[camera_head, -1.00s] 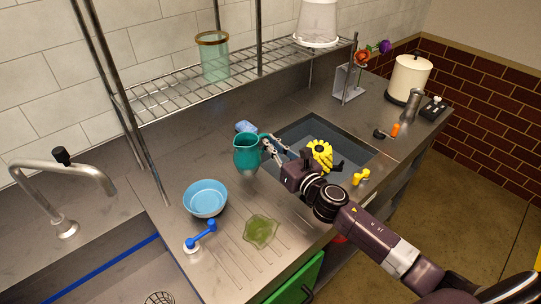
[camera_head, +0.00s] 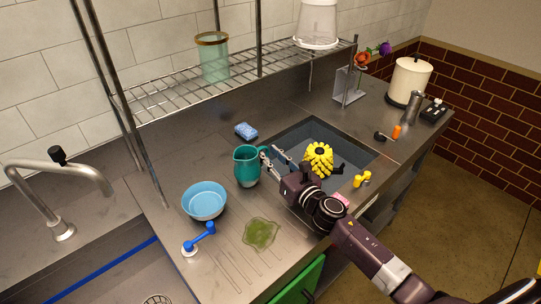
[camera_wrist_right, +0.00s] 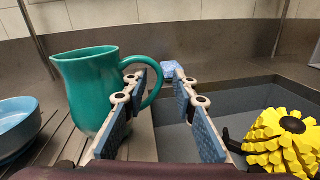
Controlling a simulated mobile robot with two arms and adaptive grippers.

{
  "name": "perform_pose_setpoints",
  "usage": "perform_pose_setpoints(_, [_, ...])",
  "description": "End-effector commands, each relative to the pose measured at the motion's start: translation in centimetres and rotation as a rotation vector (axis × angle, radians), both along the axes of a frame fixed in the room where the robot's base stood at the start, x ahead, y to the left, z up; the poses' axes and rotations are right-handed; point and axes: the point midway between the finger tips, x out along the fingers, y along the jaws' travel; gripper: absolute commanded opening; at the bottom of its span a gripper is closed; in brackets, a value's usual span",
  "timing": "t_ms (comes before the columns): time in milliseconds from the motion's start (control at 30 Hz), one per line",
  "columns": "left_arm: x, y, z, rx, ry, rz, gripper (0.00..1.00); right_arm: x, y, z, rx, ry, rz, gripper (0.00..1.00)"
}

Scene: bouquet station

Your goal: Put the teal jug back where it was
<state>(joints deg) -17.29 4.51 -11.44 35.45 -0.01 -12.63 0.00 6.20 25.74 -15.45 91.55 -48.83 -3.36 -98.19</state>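The teal jug (camera_head: 246,160) stands upright on the steel counter, between the blue bowl and the sink, and fills the left of the right wrist view (camera_wrist_right: 90,92). Its handle points right, towards my right gripper (camera_head: 274,158). In the right wrist view my right gripper (camera_wrist_right: 160,92) has its two blue-padded fingers apart. The handle's outer curve shows in the gap between them; the left finger hides part of the handle. I see no finger pressing on it. My left gripper is out of view.
The blue bowl (camera_head: 204,201) is left of the jug, with a green mat-like piece (camera_head: 261,233) in front. A blue sponge (camera_head: 246,131) lies behind it. A yellow flower (camera_head: 319,158) is at the sink (camera_head: 360,153). A wire shelf (camera_head: 190,93) overhangs the back.

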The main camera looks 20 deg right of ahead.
Motion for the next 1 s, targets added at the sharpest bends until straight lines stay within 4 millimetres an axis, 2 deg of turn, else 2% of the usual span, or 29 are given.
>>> perform_pose_setpoints(267, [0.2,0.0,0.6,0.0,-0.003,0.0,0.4,0.0,0.0,0.6,0.0,0.0,0.0,0.25])
perform_pose_setpoints(367, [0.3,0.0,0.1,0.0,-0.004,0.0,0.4,-1.3,-0.3,0.1,-0.002,0.002,-0.001,0.25])
perform_pose_setpoints(800, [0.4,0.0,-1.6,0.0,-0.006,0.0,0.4,-9.3,-1.8,0.1,-0.001,0.002,0.001,0.25])
perform_pose_setpoints(1000, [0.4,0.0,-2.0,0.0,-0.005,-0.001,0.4,-11.2,-2.2,0.2,0.001,0.001,0.0,0.25])
